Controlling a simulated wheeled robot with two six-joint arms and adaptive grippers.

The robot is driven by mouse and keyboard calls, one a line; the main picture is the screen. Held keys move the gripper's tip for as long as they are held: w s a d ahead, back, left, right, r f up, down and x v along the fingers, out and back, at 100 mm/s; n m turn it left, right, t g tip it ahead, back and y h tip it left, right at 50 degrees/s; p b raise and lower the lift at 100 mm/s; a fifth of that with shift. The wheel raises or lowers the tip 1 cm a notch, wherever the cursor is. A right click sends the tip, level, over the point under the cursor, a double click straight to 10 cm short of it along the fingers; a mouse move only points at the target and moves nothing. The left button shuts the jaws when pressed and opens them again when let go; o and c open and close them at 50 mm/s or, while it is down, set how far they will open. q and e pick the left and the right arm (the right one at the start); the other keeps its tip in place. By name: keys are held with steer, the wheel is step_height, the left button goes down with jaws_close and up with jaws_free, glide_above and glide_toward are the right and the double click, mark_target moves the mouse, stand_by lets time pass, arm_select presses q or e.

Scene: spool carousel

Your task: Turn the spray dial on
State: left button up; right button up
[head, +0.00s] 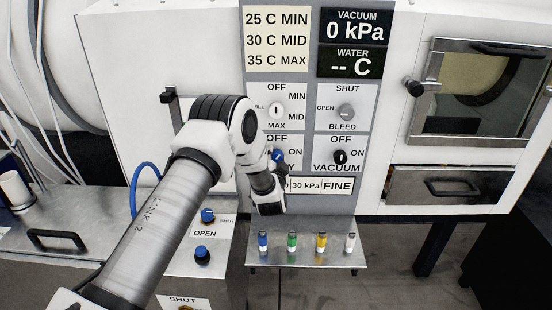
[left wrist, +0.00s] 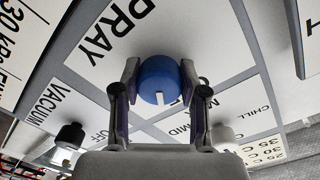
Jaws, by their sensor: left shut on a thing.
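The blue spray dial (left wrist: 160,78) sits on the panel between the two fingers of my left gripper (left wrist: 160,92) in the left wrist view. The fingers are shut on it from both sides. In the head view the dial (head: 277,154) shows only partly behind my left gripper (head: 279,166). The OFF word above it is visible, and most of its label is hidden by my arm. My right gripper is not in view.
A black vacuum dial (head: 340,157) is to the right, a grey bleed dial (head: 346,112) above it, and a white chill dial (head: 277,110) above the spray dial. A shelf (head: 335,258) with several coloured vials is below. Two blue knobs (head: 202,253) are lower left.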

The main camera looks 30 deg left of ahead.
arm_select(q)
steer(key=m, duration=0.5)
steer(key=shift+r+m+p, duration=0.1)
steer(key=shift+m+p, duration=0.2)
steer(key=m+p, duration=0.1)
steer(key=m, duration=0.4)
steer(key=shift+m+y, duration=0.3)
steer(key=o, duration=1.1)
steer(key=shift+o, duration=0.2)
steer(key=v, duration=1.2)
